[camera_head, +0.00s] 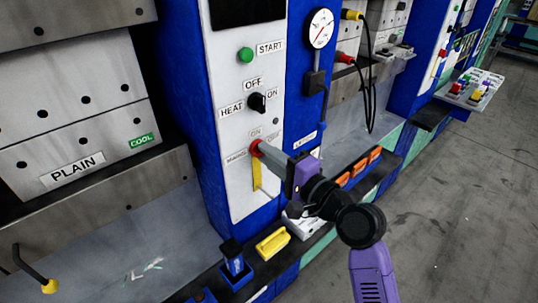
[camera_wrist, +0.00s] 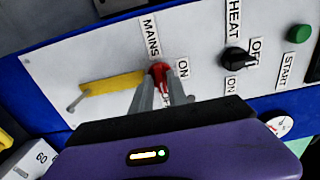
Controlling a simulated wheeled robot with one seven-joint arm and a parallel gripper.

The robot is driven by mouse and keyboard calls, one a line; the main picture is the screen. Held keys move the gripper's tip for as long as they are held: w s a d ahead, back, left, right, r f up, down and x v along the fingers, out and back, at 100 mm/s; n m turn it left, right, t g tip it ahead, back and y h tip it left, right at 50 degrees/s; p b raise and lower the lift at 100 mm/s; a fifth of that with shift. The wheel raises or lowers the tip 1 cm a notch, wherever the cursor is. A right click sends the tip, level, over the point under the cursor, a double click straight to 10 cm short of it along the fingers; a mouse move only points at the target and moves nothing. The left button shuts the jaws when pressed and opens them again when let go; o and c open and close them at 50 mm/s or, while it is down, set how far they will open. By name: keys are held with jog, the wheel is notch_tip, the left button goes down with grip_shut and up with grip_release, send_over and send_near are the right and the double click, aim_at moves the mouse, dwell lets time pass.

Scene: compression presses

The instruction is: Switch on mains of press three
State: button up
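The mains switch is a red knob (camera_head: 255,147) low on the white control panel (camera_head: 232,118), under the HEAT switch. In the wrist view the red knob (camera_wrist: 160,70) sits beside the MAINS and ON labels. A yellow piece (camera_head: 256,174) hangs straight down below the knob. My gripper (camera_head: 263,150) reaches in from the right with its fingertips at the knob. In the wrist view my gripper's fingers (camera_wrist: 161,86) stand on either side of red, a narrow gap apart. I cannot tell whether they press on it. The OFF label is partly hidden. No press number is readable.
Above are the black HEAT selector (camera_head: 257,102), green START button (camera_head: 245,55) and a pressure gauge (camera_head: 320,28). A yellow block (camera_head: 272,244) and a blue holder (camera_head: 235,266) sit on the ledge below. The PLAIN platen (camera_head: 70,160) is left. Floor on the right is clear.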

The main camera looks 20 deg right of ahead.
grip_shut()
jog(key=shift+f+n+b, duration=0.1)
jog(key=shift+n+b, duration=0.2)
jog(key=shift+n, duration=0.1)
jog(key=shift+n+b, duration=5.75)
jog(key=shift+n, duration=2.95)
jog(key=shift+o, duration=2.2)
grip_release()
